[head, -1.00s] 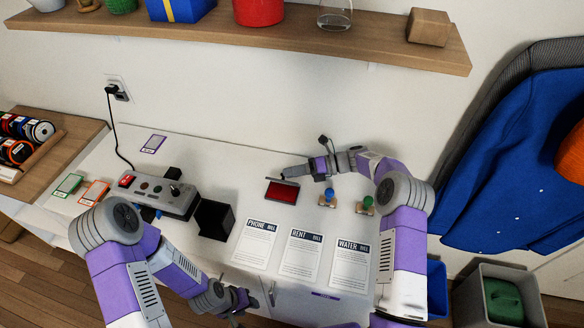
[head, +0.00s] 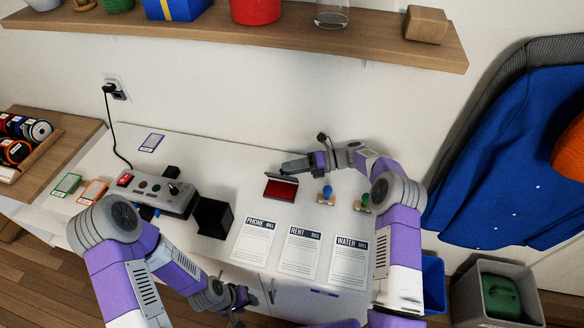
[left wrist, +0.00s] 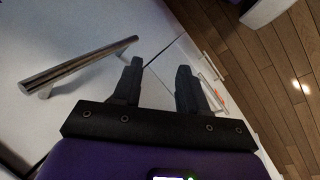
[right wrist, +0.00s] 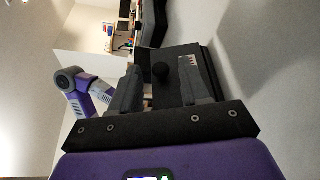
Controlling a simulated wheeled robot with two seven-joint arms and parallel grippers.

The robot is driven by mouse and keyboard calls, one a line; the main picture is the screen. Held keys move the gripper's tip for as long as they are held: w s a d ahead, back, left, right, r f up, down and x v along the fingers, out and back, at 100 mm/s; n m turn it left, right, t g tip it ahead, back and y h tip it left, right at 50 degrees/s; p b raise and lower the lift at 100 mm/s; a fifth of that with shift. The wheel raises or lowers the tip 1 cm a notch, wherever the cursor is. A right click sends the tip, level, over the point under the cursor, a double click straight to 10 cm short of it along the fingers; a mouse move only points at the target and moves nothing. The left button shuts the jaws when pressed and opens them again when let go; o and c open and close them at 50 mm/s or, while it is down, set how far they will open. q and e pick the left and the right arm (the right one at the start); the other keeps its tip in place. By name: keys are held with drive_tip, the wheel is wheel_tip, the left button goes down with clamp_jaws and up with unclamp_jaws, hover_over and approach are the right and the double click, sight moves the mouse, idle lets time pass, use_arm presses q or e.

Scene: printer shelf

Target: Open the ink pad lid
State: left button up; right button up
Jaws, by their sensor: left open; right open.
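The ink pad (head: 280,190) lies on the white desk in the head view, its red surface showing. Its dark lid (head: 284,178) stands raised along the back edge. My right gripper (head: 286,168) is open just behind and above the lid; I cannot tell whether it touches it. In the right wrist view a dark panel with a round black knob shows between and beyond the open fingers (right wrist: 158,82); I cannot tell for sure what it is. My left gripper (head: 246,305) is open and empty, low in front of the desk, near a metal handle (left wrist: 80,65).
Blue (head: 327,193) and green (head: 363,201) stamps stand right of the pad. Three bill sheets (head: 300,252) lie in front. A black open box (head: 213,217) and a control box (head: 160,193) stand to the left. A wooden shelf (head: 370,46) hangs above.

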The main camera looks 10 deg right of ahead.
wheel_tip(320, 180, up, 10)
drive_tip(key=p, duration=0.2)
idle(0.4)
